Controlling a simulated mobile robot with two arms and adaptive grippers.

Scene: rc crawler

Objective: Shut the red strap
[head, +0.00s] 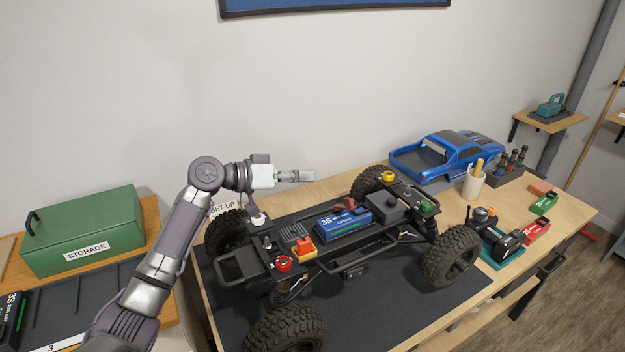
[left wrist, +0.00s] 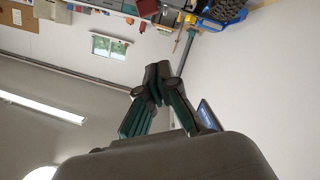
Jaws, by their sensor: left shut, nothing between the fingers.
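The crawler chassis (head: 265,257) stands on a dark mat (head: 375,318) on the bench. A blue battery (head: 343,222) marked 3S lies in its middle. A dark red piece, which looks like the red strap (head: 349,204), shows at the battery's upper back edge; it is small, and I cannot tell exactly how it is folded. My left gripper (head: 309,176) is shut and empty, held above and behind the chassis, left of the strap and apart from it. Its closed fingertips (left wrist: 157,72) also show in the left wrist view. My right gripper is not in view.
A blue truck body (head: 450,155) lies at the back right, near a cup (head: 473,184) of tools. A green storage box (head: 82,230) stands at the left. Large tyres (head: 449,256) and coloured caps stick up around the chassis. The air above the battery is clear.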

